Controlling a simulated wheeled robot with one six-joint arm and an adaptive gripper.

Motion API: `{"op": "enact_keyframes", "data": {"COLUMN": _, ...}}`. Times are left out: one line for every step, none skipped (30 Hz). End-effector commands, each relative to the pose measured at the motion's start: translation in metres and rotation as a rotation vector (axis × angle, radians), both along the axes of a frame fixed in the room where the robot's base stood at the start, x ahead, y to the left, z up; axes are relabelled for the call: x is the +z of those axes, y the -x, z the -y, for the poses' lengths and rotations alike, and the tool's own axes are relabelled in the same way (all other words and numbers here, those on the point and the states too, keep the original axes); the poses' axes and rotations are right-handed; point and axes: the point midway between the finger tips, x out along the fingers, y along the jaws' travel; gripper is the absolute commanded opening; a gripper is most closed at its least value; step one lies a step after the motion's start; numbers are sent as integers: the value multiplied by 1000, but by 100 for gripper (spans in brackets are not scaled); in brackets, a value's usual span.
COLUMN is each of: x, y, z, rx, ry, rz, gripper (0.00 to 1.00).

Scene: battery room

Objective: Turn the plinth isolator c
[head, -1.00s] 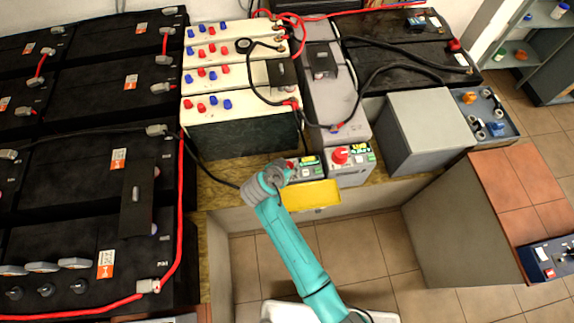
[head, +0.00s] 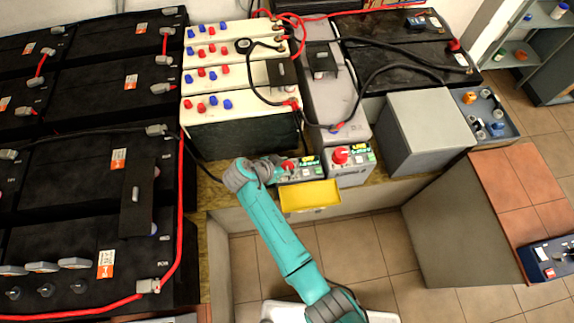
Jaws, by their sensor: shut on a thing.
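Two small grey isolator boxes with red knobs and green-and-yellow labels stand side by side at the front of the plinth. The right one (head: 349,176) has a red knob (head: 340,154) in plain view. The left one (head: 309,170) is partly hidden by my gripper (head: 281,168). My gripper reaches it from the left and is shut on its red knob (head: 289,165), of which a small part shows. The fingertips are small and partly hidden. I cannot read which box is c.
A yellow box (head: 309,196) sits just in front of the left isolator. White batteries (head: 240,133) and black cables are behind. A grey box (head: 425,130) stands to the right. Black batteries (head: 80,180) with a red cable fill the left. Tiled floor (head: 345,245) is clear in front.

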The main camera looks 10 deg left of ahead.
Motion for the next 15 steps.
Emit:
{"op": "enact_keyframes", "data": {"x": -2, "y": 2, "z": 0, "rx": 0, "ry": 0, "rz": -4, "gripper": 13}}
{"op": "enact_keyframes", "data": {"x": -2, "y": 1, "z": 0, "rx": 0, "ry": 0, "rz": -4, "gripper": 13}}
{"op": "enact_keyframes", "data": {"x": -2, "y": 1, "z": 0, "rx": 1, "ry": 1, "rz": -5, "gripper": 13}}
{"op": "enact_keyframes", "data": {"x": -2, "y": 1, "z": 0, "rx": 1, "ry": 0, "rz": -5, "gripper": 13}}
{"op": "enact_keyframes", "data": {"x": -2, "y": 2, "z": 0, "rx": 1, "ry": 0, "rz": -5, "gripper": 13}}
{"op": "enact_keyframes", "data": {"x": -2, "y": 2, "z": 0, "rx": 1, "ry": 0, "rz": -5, "gripper": 50}}
{"op": "enact_keyframes", "data": {"x": -2, "y": 2, "z": 0, "rx": 1, "ry": 0, "rz": -5, "gripper": 58}}
{"op": "enact_keyframes", "data": {"x": -2, "y": 1, "z": 0, "rx": 1, "ry": 0, "rz": -5, "gripper": 65}}
{"op": "enact_keyframes", "data": {"x": -2, "y": 1, "z": 0, "rx": 1, "ry": 0, "rz": -4, "gripper": 73}}
{"op": "enact_keyframes", "data": {"x": -2, "y": 1, "z": 0, "rx": 1, "ry": 0, "rz": -4, "gripper": 73}}
{"op": "enact_keyframes", "data": {"x": -2, "y": 1, "z": 0, "rx": 1, "ry": 0, "rz": -4, "gripper": 73}}
{"op": "enact_keyframes", "data": {"x": -2, "y": 1, "z": 0, "rx": 1, "ry": 0, "rz": -4, "gripper": 73}}
{"op": "enact_keyframes", "data": {"x": -1, "y": 1, "z": 0, "rx": 1, "ry": 0, "rz": -3, "gripper": 73}}
{"op": "enact_keyframes", "data": {"x": -1, "y": 1, "z": 0, "rx": 1, "ry": 0, "rz": -3, "gripper": 73}}
{"op": "enact_keyframes", "data": {"x": -1, "y": 1, "z": 0, "rx": 1, "ry": 0, "rz": -2, "gripper": 73}}
